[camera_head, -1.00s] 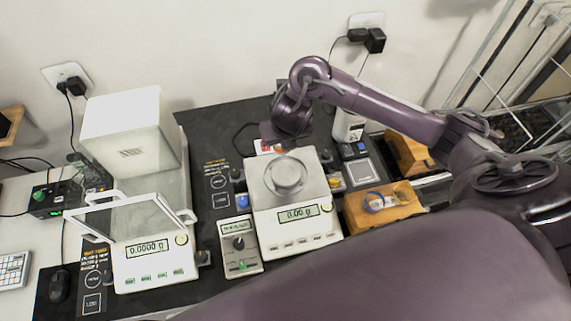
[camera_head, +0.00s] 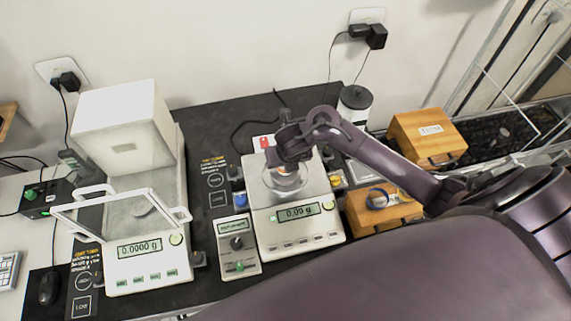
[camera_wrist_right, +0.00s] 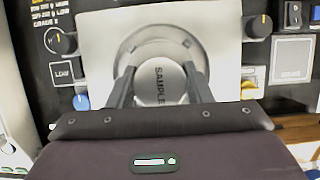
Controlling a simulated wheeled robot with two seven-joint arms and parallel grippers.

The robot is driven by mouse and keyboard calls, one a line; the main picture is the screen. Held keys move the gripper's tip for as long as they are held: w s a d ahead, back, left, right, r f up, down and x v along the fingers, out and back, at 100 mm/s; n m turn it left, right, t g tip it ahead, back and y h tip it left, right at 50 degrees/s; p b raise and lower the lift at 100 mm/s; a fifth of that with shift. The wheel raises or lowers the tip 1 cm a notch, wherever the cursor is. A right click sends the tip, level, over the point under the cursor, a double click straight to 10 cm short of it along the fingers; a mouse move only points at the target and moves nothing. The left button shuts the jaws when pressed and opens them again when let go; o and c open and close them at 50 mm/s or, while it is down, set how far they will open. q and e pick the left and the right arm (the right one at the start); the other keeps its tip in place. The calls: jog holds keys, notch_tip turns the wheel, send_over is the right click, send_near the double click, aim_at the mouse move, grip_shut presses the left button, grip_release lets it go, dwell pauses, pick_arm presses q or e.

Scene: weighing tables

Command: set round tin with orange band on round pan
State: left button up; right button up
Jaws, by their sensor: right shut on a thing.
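The round tin (camera_wrist_right: 158,78) shows its silver lid marked SAMPLE between my right fingers in the right wrist view. A bit of its orange band (camera_head: 284,169) shows below my right gripper in the head view. My right gripper (camera_head: 285,171) is shut on the tin, over the middle of the round pan (camera_head: 286,187). The pan also shows as a pale ring around the tin in the wrist view (camera_wrist_right: 160,34). The pan belongs to the open balance (camera_head: 296,224). I cannot tell whether the tin's base touches the pan. My left gripper is out of view.
A second balance (camera_head: 150,255) with a raised clear frame stands at left. A control box (camera_head: 237,246) sits against the open balance's left side. A wooden block (camera_head: 385,215) with a blue-ringed item stands at right, with a wooden box (camera_head: 428,138) behind.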

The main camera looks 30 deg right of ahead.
jog(key=shift+f, duration=0.55)
jog(key=shift+f, duration=0.1)
jog(key=o, duration=1)
jog(key=p+v, duration=0.5)
jog(key=shift+r+p, duration=0.3)
jog(key=shift+r, duration=0.2)
jog(key=v, duration=0.6)
jog(key=shift+s, duration=0.25)
